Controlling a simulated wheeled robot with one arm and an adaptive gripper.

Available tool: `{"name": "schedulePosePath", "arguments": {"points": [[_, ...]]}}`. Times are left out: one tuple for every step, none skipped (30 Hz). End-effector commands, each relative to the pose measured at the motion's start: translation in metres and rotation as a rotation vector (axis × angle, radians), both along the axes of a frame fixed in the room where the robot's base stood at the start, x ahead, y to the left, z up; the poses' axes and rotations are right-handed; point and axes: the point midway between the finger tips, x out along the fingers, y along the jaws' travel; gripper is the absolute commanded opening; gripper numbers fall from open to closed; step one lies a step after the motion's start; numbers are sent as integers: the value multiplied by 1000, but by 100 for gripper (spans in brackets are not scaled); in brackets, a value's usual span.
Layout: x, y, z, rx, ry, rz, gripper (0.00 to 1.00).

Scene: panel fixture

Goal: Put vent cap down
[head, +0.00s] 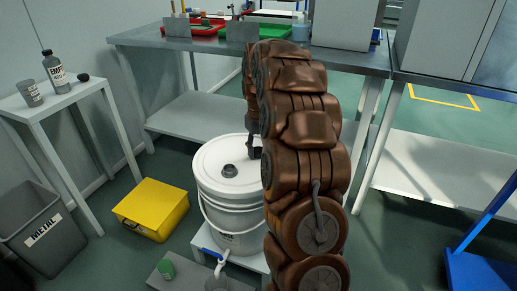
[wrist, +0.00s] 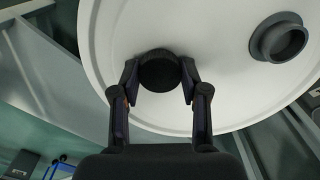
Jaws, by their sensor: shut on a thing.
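The vent cap (wrist: 158,70) is a black, ribbed round cap in the wrist view. My gripper (wrist: 160,78) is shut on it, with one finger on each side. Behind it is the white round lid of a bucket (wrist: 215,25); I cannot tell whether the cap touches the lid. A dark grey open neck (wrist: 279,37) stands on the lid to the right of the cap. In the head view the bucket lid (head: 212,157) shows with the neck (head: 229,171) on it. My gripper (head: 254,150) is partly visible over the lid's right side; my arm hides the rest, and the cap is not clear there.
A white side table (head: 55,100) at left holds a labelled bottle (head: 56,75), a grey cup (head: 29,93) and a small black item (head: 83,76). A yellow box (head: 152,208) and grey bin (head: 45,225) stand on the floor. A metal bench (head: 160,40) stands behind.

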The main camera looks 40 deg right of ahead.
Motion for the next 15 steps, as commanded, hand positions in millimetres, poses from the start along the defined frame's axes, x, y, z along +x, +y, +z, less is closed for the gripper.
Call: {"name": "schedulePosePath", "arguments": {"points": [[0, 0, -1, 0, 1, 0, 6], [0, 0, -2, 0, 2, 0, 6], [0, 0, -3, 0, 2, 0, 46], [0, 0, -3, 0, 1, 0, 49], [0, 0, -2, 0, 1, 0, 52], [0, 0, -2, 0, 1, 0, 56], [0, 0, -2, 0, 1, 0, 59], [0, 0, -2, 0, 0, 0, 62], [0, 0, -2, 0, 0, 0, 66], [0, 0, -2, 0, 0, 0, 70], [0, 0, -2, 0, 0, 0, 70], [0, 0, -2, 0, 0, 0, 70], [0, 0, -2, 0, 0, 0, 70], [0, 0, -2, 0, 0, 0, 70], [0, 0, -2, 0, 0, 0, 70]]}}
